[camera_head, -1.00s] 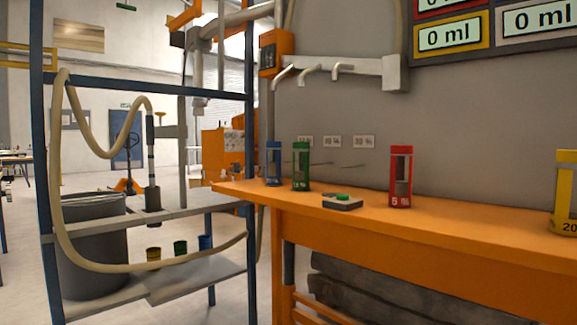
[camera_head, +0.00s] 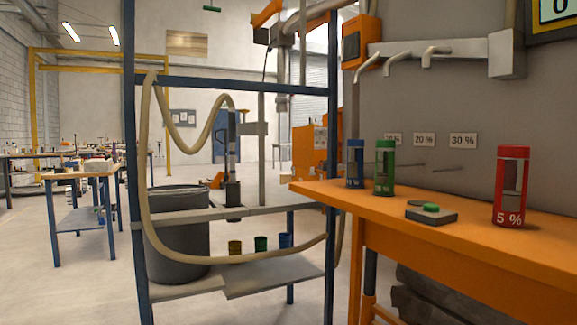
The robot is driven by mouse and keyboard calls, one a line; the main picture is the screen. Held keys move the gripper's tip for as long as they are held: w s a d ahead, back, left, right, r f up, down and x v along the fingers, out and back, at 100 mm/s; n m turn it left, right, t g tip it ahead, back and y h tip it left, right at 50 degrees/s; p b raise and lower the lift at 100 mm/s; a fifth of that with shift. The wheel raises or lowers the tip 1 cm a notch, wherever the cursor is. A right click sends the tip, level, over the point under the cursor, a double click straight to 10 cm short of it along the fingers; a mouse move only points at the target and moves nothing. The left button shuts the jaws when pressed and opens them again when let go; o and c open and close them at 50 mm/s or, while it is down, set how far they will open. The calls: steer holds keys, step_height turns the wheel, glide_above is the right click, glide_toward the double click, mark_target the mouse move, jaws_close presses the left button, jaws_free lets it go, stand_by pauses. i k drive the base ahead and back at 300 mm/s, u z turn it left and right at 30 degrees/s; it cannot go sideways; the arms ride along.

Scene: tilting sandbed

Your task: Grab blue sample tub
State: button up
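A small blue tub (camera_head: 286,240) stands on the low grey shelf of the blue frame, right of a green tub (camera_head: 261,243) and a yellow tub (camera_head: 235,247). A taller blue cylinder (camera_head: 355,164) stands upright on the orange bench, left of a green cylinder (camera_head: 384,168). My gripper is not in view, so I cannot see whether it is open or shut.
A blue frame (camera_head: 131,160) with a looping beige hose (camera_head: 146,170) and a large grey bin (camera_head: 178,240) stands ahead. The orange bench (camera_head: 470,235) bears a green button box (camera_head: 431,212) and a red cylinder (camera_head: 511,186). Open floor (camera_head: 85,280) lies at left.

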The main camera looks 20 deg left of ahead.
mark_target(355, 150)
steer(key=u, duration=0.25)
steer(key=i, duration=0.2)
steer(key=u, duration=0.15)
steer(key=k, duration=0.4)
steer(key=u, duration=1.45)
steer(key=i, duration=2.25)
steer(key=z, duration=0.9)
